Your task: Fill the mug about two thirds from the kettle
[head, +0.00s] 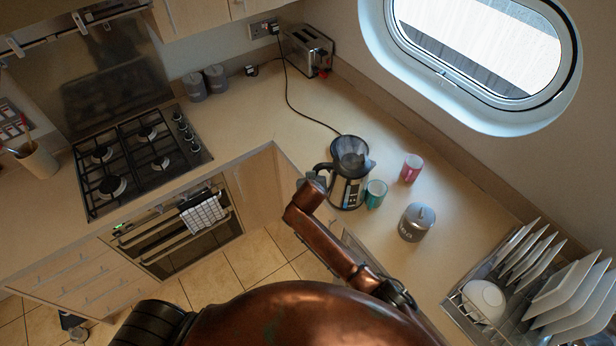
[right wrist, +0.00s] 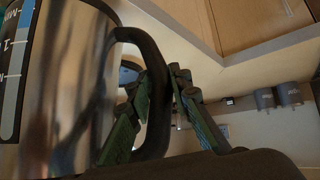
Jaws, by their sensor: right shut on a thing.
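The kettle (head: 347,187), steel and black with a dark lid, stands about upright on the counter beside the teal mug. I cannot tell whether it rests on a base. My right gripper (head: 318,182) is at its handle on the left side. In the right wrist view, the green-padded fingers (right wrist: 160,95) are shut around the black handle (right wrist: 158,75), with the steel body (right wrist: 75,90) at left. The teal mug (head: 376,194) stands close to the kettle's right side, and a pink mug (head: 411,168) stands farther right. Their contents are unclear. My left gripper is out of view.
A lidded grey canister (head: 416,223) stands right of the teal mug. A dish rack (head: 470,312) with plates is at lower right. A black cord (head: 300,111) runs from the wall socket toward the kettle. A toaster (head: 308,50) and gas hob (head: 140,155) are farther off.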

